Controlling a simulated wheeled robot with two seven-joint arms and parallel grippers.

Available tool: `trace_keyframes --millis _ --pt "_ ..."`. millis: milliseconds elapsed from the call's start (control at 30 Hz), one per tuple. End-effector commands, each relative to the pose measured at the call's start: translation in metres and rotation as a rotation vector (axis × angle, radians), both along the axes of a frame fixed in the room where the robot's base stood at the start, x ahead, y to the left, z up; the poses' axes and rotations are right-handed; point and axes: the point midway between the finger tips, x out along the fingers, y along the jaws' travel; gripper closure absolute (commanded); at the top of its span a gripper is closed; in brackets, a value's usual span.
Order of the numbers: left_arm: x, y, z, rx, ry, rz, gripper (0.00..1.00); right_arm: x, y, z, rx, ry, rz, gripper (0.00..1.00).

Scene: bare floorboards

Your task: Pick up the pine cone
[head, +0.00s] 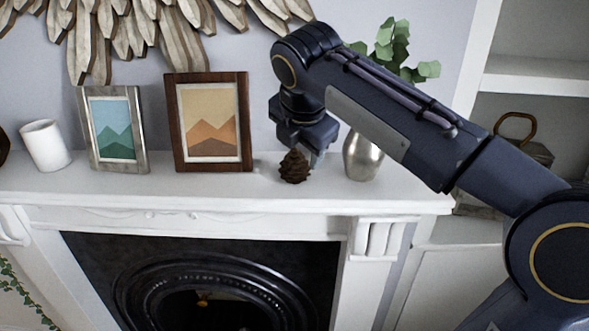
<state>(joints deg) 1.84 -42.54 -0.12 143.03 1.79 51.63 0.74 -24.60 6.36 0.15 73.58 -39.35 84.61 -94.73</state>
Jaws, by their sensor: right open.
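A brown pine cone (294,167) stands on the white mantelpiece, between the brown picture frame and the silver vase. My right gripper (308,152) is directly over it, pointing down, with its fingers at about the height of the cone's top. The gripper is open. One finger shows just to the right of the cone's upper part; the other is largely hidden. I cannot tell whether a finger touches the cone. My left gripper is not in view.
The mantelpiece (200,193) also holds a brown picture frame (243,125) close on the left, a silver picture frame (142,130), a white cup (45,146) and a silver vase (362,158) with green leaves close on the right. Wooden wall decor hangs above. A fireplace (100,258) lies below.

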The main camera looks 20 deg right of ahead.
Motion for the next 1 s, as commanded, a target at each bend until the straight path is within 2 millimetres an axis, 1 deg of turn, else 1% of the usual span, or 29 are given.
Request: trace_keyframes --millis 300,400,500,667,700,733,900,1000 --pt "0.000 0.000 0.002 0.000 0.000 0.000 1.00 0.019 -0.003 -0.040 0.002 0.003 -0.003 0.45" --pt "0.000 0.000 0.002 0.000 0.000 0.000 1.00 0.024 -0.005 -0.049 0.004 0.000 -0.003 0.45" --pt "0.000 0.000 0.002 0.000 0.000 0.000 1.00 0.026 -0.006 -0.052 0.005 0.000 -0.002 0.45" --pt "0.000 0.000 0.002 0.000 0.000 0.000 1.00 0.026 -0.005 -0.052 0.005 -0.001 -0.002 0.45" --pt "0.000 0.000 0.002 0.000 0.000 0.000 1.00 0.026 -0.005 -0.052 0.005 -0.001 -0.002 0.46" --pt "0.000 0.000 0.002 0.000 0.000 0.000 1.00 0.026 -0.005 -0.052 0.005 -0.001 -0.002 0.50" --pt "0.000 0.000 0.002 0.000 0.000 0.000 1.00 0.026 -0.005 -0.052 0.005 -0.001 -0.002 0.72" --pt "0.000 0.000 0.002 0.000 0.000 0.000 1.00 0.026 -0.005 -0.052 0.005 -0.001 -0.002 0.73"
